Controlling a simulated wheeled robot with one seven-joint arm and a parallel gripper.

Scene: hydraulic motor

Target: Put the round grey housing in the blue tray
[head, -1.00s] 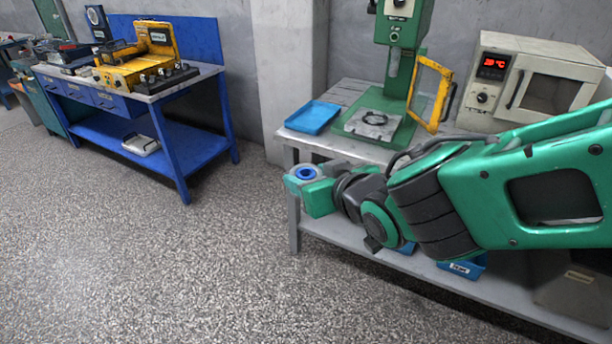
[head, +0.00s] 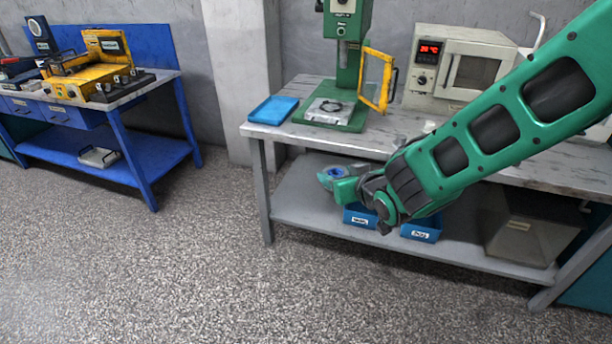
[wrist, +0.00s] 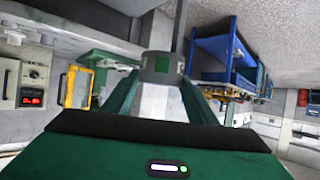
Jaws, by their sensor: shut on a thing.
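The round grey housing (head: 333,173) has a blue centre and is held at the tip of my gripper (head: 342,181). In the head view it is in front of the bench, below the line of the bench top. In the wrist view the grey housing (wrist: 162,67) sits between the two green fingers of my gripper (wrist: 160,95), which are shut on it. The blue tray (head: 273,109) lies flat on the left end of the grey bench top and looks empty. My gripper is apart from it, lower and to the right in the picture.
The grey bench (head: 400,130) carries a green press (head: 345,60) with a yellow guard frame (head: 378,80) and an oven (head: 462,68). Blue bins (head: 421,231) stand on its lower shelf. A blue workbench (head: 120,110) is at left. The floor between is clear.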

